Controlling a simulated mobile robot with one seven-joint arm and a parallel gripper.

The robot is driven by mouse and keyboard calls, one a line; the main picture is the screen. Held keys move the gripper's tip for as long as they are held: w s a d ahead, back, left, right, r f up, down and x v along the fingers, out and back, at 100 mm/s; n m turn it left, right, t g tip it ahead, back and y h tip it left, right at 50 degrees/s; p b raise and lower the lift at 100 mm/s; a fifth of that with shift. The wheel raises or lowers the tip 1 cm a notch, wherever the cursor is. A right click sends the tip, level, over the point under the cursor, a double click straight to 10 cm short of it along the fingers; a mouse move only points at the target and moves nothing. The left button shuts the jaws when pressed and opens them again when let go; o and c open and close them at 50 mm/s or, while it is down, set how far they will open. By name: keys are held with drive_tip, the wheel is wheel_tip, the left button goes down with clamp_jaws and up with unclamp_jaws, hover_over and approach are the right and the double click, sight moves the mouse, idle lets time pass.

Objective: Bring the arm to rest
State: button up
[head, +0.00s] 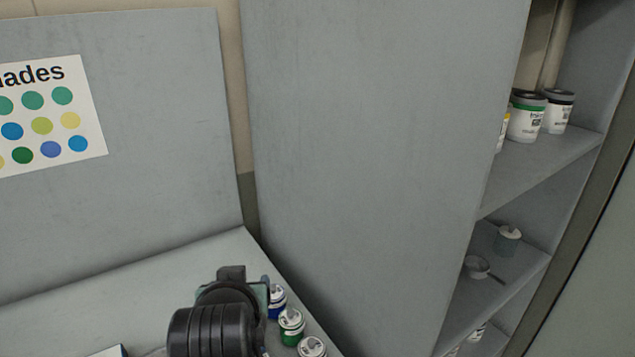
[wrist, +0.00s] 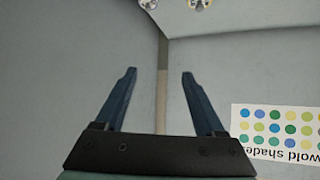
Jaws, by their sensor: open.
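My gripper (wrist: 159,72) is open in the wrist view, with its two dark blue fingers well apart. Nothing is between the fingers. Past them I see grey panels and the pale gap between them. In the head view my dark arm (head: 215,318) is at the bottom, over the right part of the grey worktop (head: 235,252). The fingers cannot be made out clearly there.
Several small cans, one of them green (head: 291,325), stand on the worktop close to the right of my arm. A shade chart (head: 50,115) is on the back panel. A tall grey cabinet (head: 375,150) stands right, with jars (head: 527,122) on its shelves.

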drive_tip(key=s+d+r+t, duration=0.1)
drive_tip(key=d+r+t, duration=0.2)
drive_tip(key=r, duration=0.5)
drive_tip(key=s+d+r+m+t, duration=0.15)
drive_tip(key=r+t, duration=0.25)
drive_tip(key=r, duration=0.5)
drive_tip(key=d+r+t, duration=0.3)
drive_tip(key=d+r, duration=0.1)
drive_tip(key=r, duration=0.4)
drive_tip(key=s+d+r+t+h, duration=0.1)
drive_tip(key=s+r+t, duration=0.2)
drive_tip(key=s+r, duration=0.3)
drive_tip(key=s+d+r+t+h, duration=0.1)
drive_tip(key=s+d+r+t, duration=0.1)
drive_tip(key=s+r, duration=0.4)
wheel_tip(320, 180, up, 3)
drive_tip(key=shift+s+d+t, duration=0.3)
drive_tip(key=shift+s+t, duration=0.05)
drive_tip(key=shift+t, duration=0.45)
